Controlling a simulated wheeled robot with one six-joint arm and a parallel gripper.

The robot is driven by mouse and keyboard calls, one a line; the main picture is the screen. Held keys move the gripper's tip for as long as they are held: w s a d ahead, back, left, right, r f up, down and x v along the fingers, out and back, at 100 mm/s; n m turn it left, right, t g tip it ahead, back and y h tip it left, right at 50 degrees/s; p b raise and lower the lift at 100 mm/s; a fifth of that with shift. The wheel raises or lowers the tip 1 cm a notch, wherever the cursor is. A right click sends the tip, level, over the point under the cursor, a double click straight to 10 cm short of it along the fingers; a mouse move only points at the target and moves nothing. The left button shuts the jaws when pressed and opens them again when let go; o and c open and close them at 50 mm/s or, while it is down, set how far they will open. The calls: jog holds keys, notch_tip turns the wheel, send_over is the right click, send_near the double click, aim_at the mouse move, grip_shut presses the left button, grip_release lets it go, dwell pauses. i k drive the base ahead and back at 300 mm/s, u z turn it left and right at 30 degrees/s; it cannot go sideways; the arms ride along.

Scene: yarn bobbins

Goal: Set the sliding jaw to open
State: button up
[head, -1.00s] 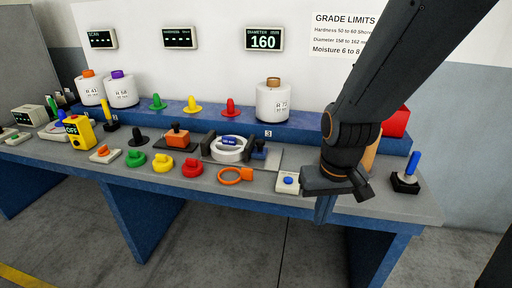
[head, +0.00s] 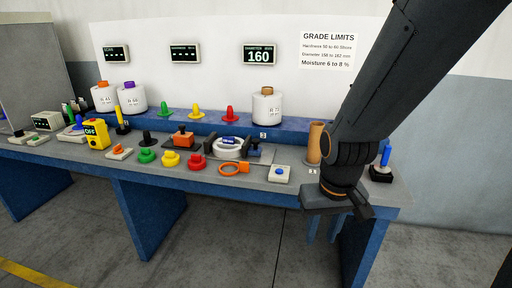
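A dark blue sliding piece with a knob (head: 254,149) is at the right side, on a grey plate. I cannot tell any gap between jaw and white piece. My gripper (head: 325,230) is right of the fixture, past the bench's front edge. Two blue finger-like prongs below it are apart, with nothing visible between them.
A white button box (head: 279,174) and an orange ring (head: 234,168) lie in front of the fixture. Red (head: 196,160), yellow and green knobs stand left. A white bobbin (head: 266,108) is on the shelf behind; a brown cylinder (head: 316,143) stands near my arm.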

aim_at(247, 149)
jog(key=u, duration=0.5)
jog(key=i, duration=1.2)
jog(key=z, duration=0.5)
